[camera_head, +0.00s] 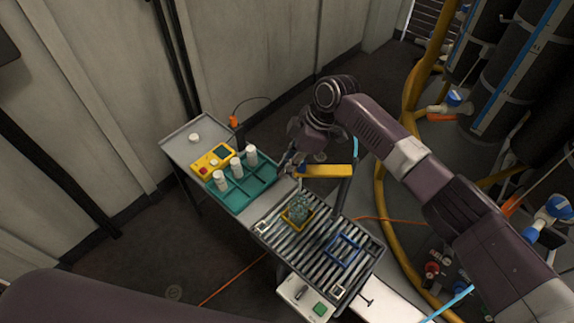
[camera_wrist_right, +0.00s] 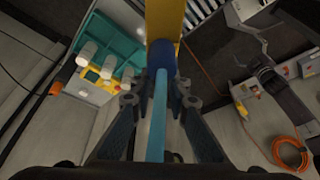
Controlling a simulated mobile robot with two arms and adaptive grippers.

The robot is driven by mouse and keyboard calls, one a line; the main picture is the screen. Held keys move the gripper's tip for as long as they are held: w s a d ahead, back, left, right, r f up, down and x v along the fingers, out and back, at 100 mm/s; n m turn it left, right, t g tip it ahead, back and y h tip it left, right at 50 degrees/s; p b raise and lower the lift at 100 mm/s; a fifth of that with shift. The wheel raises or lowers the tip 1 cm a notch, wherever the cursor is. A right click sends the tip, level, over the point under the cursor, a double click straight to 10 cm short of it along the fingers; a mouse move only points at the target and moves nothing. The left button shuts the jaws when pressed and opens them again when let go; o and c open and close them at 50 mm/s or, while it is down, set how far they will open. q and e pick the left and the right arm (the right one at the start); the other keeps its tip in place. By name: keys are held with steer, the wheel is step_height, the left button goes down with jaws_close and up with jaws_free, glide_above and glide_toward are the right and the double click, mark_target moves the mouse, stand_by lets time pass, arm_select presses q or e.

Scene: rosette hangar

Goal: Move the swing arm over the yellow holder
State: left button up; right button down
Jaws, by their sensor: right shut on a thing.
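The swing arm (camera_head: 325,171) is a yellow bar on a dark post behind the roller table's far right corner. In the head view it lies above and right of the yellow holder (camera_head: 308,222), not over it. A clear greenish vessel (camera_head: 299,208) stands in that holder on the rollers. My right gripper (camera_head: 289,164) is at the bar's left end. In the right wrist view the gripper (camera_wrist_right: 163,90) is shut on the swing arm's light blue handle, below a dark blue collar (camera_wrist_right: 161,58) and the yellow bar (camera_wrist_right: 165,18). My left gripper is out of view.
A blue frame (camera_head: 334,257) sits on the roller table (camera_head: 272,236). A teal tray (camera_head: 262,184) with white bottles and a yellow device (camera_head: 208,161) stand to the left. A yellow hose (camera_head: 379,205) and dark cylinders (camera_head: 487,85) are on the right.

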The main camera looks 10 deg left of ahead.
steer(key=c, duration=1.8)
jaws_free()
steer(key=shift+c, duration=0.2)
steer(key=v, duration=1.2)
steer(key=shift+r, duration=0.1)
steer(key=shift+a, duration=0.1)
